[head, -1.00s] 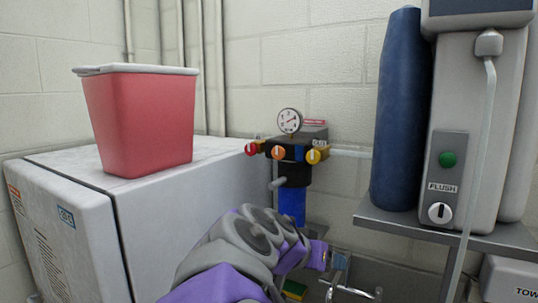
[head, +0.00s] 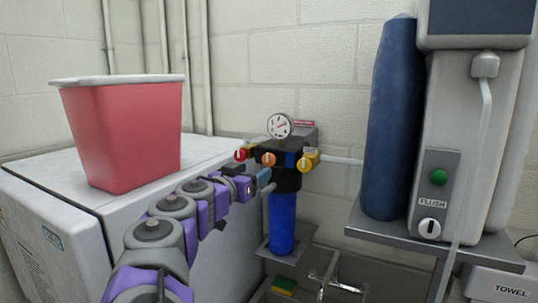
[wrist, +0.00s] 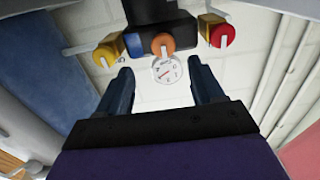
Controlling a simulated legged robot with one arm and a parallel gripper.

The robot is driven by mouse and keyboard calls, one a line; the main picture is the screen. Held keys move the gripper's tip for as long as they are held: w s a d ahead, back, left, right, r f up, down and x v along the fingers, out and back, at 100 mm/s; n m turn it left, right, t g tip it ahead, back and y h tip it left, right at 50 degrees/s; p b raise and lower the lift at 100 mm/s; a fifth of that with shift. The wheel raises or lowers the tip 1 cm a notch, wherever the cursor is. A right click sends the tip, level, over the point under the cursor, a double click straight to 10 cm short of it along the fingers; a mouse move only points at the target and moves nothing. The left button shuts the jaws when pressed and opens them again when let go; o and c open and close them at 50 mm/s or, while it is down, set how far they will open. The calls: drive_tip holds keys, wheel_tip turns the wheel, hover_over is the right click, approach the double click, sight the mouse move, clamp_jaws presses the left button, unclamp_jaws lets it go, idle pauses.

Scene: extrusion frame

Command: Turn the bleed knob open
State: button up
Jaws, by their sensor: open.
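A dark filter manifold (head: 284,183) on the back wall carries a red knob (head: 240,155) at left, an orange knob (head: 268,159) in the middle and a yellow knob (head: 308,161) at right. No readable label shows which is the bleed knob. My gripper (head: 262,180) is just below and in front of the orange knob. In the wrist view, the open, empty jaws (wrist: 160,72) point toward the orange knob (wrist: 162,44), which sits between their directions and beyond the tips. The yellow knob (wrist: 107,48) and red knob (wrist: 221,36) show on either side.
A round gauge (head: 279,125) sits atop the manifold, and a blue filter bowl (head: 282,222) hangs below. A white cabinet (head: 40,187) with a red bin (head: 124,135) stands at left. A grey shelf (head: 430,246) with a blue cylinder (head: 389,120) is at right.

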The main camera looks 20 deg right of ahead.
sight(270, 162)
drive_tip(key=p+x, duration=0.4)
drive_tip(key=x, duration=0.4)
drive_tip(key=shift+w+d, duration=0.25)
drive_tip(key=shift+d, duration=0.45)
drive_tip(key=shift+a, duration=1.1)
drive_tip(key=shift+c, duration=0.8)
drive_tip(key=shift+a+r, duration=0.1)
drive_tip(key=shift+a, duration=0.15)
drive_tip(key=shift+c, duration=0.7)
drive_tip(key=shift+a, duration=0.1)
drive_tip(key=shift+c, duration=0.8)
drive_tip(key=shift+s+d, duration=0.2)
drive_tip(key=shift+d, duration=0.3)
drive_tip(key=c, duration=0.3)
drive_tip(key=shift+c, duration=1.6)
